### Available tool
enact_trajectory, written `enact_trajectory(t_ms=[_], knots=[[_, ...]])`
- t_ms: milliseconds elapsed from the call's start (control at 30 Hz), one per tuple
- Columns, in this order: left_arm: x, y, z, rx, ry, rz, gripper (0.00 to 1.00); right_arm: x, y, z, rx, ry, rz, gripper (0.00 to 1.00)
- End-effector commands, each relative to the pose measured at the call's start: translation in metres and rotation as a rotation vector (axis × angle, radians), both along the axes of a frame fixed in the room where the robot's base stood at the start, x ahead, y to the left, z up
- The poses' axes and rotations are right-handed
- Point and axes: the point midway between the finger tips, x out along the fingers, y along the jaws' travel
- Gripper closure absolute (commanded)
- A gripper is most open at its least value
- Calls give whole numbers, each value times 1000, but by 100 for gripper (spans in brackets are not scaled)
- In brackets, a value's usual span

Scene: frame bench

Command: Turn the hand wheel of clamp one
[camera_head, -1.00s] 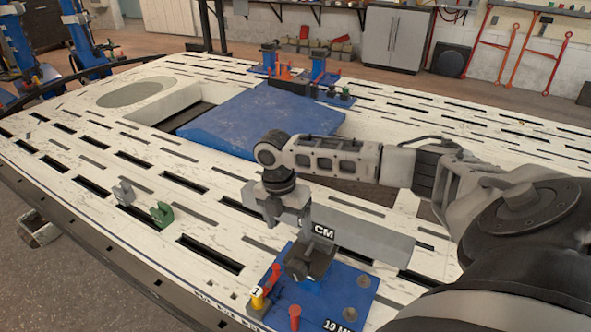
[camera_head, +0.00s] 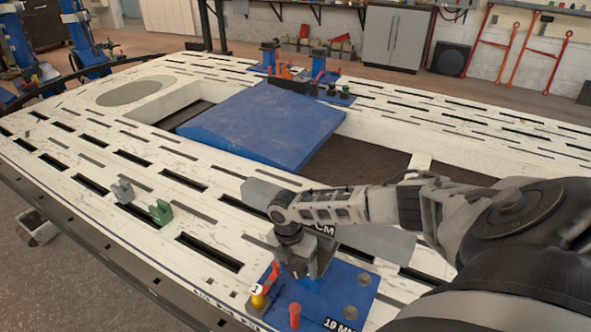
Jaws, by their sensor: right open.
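Clamp one stands on a blue base plate (camera_head: 340,293) at the near edge of the bench, with a yellow post marked 1 (camera_head: 257,297) and red handles (camera_head: 294,314) beside it. My right gripper (camera_head: 298,268) points down over the clamp's dark middle part and is open. The gripper covers that part, so I cannot make out the hand wheel or tell whether the fingers touch it. A grey bar marked CM (camera_head: 385,244) runs behind the clamp, partly hidden by my right arm. My left gripper is not in view.
The pale slotted bench (camera_head: 100,150) has a large opening with a blue panel (camera_head: 262,125) lying across it. A grey bracket (camera_head: 123,190) and a green bracket (camera_head: 160,212) stand left of the clamp. More blue fixtures (camera_head: 318,77) stand at the far side.

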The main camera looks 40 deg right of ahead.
Motion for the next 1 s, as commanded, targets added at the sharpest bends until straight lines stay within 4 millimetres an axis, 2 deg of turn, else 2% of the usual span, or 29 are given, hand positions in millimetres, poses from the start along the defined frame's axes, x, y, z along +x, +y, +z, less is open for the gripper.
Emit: enact_trajectory(t_ms=[200, 267, 367, 400, 733, 1000], knots=[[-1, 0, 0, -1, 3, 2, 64, 0, 0, 0, 0, 1, 0, 24], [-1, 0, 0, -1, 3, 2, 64, 0, 0, 0, 0, 1, 0, 38], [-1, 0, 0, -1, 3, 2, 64, 0, 0, 0, 0, 1, 0, 66], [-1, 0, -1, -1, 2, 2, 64, 0, 0, 0, 0, 1, 0, 69], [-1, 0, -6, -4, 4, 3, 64, 1, 1, -2, -10, 42, 1, 69], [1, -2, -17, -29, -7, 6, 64, 5, 3, -5, -55, 200, 1, 69]])
